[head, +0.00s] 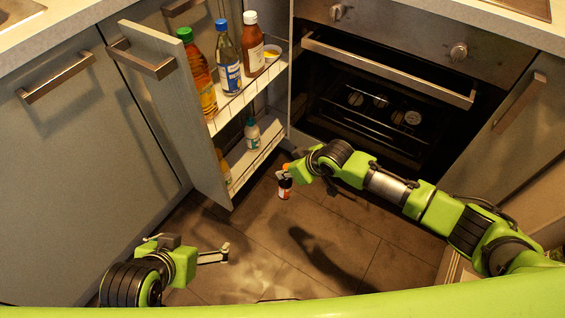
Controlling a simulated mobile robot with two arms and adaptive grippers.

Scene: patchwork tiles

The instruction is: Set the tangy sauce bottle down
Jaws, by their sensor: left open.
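A small dark red bottle with a white label and an orange top (285,188) hangs upright at the end of my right arm in the head view. My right gripper (286,173) is around its upper part and looks shut on it, over the floor just right of the pull-out rack. My fingers partly hide its top. I cannot read its label. My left gripper (212,250) is open and empty, low over the floor at the lower left, well apart from the bottle.
The pull-out rack (240,98) stands open. The oven (385,95) is behind my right arm.

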